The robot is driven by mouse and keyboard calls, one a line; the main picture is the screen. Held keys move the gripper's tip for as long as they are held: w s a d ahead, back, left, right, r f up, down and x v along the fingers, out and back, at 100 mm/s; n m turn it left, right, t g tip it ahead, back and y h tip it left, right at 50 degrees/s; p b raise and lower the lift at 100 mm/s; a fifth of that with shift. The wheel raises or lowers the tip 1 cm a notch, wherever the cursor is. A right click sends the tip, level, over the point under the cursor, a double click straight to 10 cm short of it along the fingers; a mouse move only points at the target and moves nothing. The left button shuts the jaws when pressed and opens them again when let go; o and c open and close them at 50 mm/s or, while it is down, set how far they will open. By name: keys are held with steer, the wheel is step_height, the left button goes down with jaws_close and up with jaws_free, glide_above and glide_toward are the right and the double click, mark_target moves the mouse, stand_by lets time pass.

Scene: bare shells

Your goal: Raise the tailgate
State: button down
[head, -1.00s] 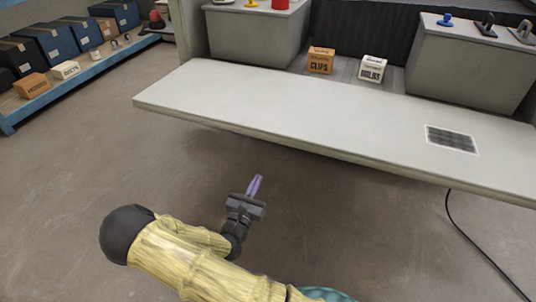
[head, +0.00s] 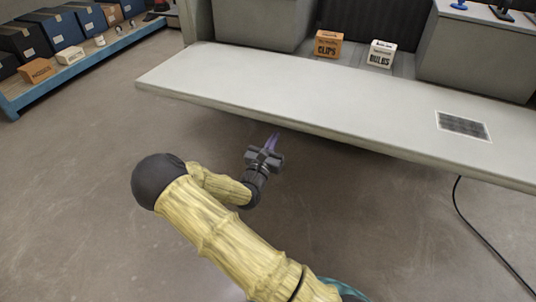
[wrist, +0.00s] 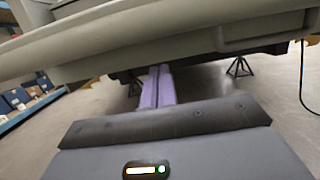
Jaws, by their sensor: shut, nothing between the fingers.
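The tailgate (head: 330,95) is a long, flat, pale grey panel, lowered to about level, with a dark grille plate near its right end. In the wrist view its underside and edge (wrist: 150,45) stretch across the top of the picture. My gripper (head: 273,140) is just below the tailgate's near edge in the head view. Its purple fingers (wrist: 158,85) are shut together with nothing between them and point in under the panel. I cannot tell whether the fingertips touch the panel.
An orange clips box (head: 328,44) and a white bulbs box (head: 381,53) sit in the bed behind the tailgate, between grey bins. A blue shelf (head: 90,55) with boxes stands at left. A black cable (head: 470,220) hangs at right. A jack stand (wrist: 239,66) stands beneath. Open floor lies left.

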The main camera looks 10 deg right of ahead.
steer(key=shift+a+r+b, duration=0.1)
steer(key=shift+r+b, duration=0.2)
steer(key=shift+r, duration=1.45)
steer(key=shift+r, duration=0.15)
